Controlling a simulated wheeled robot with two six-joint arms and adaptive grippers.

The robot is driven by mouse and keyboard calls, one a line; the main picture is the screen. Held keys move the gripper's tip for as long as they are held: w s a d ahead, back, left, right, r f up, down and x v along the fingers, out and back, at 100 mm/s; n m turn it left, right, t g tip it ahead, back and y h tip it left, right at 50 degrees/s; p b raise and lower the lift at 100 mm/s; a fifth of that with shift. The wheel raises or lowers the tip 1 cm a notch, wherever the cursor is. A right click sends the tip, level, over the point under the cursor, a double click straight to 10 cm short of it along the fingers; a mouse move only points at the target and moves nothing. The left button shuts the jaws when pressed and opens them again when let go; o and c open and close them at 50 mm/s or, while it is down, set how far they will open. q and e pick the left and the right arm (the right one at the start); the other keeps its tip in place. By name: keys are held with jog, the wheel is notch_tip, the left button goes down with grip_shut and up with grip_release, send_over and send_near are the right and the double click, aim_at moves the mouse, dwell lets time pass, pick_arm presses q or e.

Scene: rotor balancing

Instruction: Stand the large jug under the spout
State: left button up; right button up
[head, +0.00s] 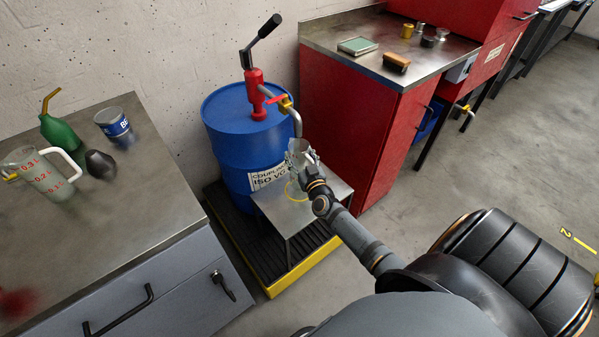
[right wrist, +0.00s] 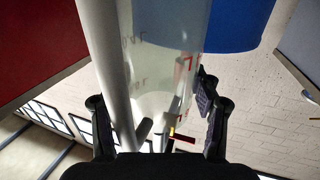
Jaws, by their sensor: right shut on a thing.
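The large jug (head: 297,152), clear with red marks, is held by my right gripper (head: 309,172), which is shut on it. In the right wrist view the clear wall of the jug (right wrist: 165,65) shows between the fingers (right wrist: 160,125). The grey spout (head: 296,122) of the red hand pump (head: 256,92) comes down close to the jug's top; I cannot tell whether the mouth is exactly below it. Under the jug is a small metal stand (head: 326,206) with a yellow ring (head: 290,194) on it. Whether the jug touches the stand is hidden. My left gripper is out of view.
A blue drum (head: 228,140) stands behind the stand on a yellow-edged spill tray (head: 268,288). The left bench (head: 140,190) holds another clear jug (head: 48,178) with a white handle, a green oil can (head: 60,133) and a cup (head: 114,124). A red cabinet (head: 350,125) stands right of the drum.

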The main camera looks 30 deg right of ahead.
notch_tip(320, 180, down, 4)
jog(key=b, duration=0.3)
jog(key=shift+r, duration=0.25)
jog(key=o, duration=1.6)
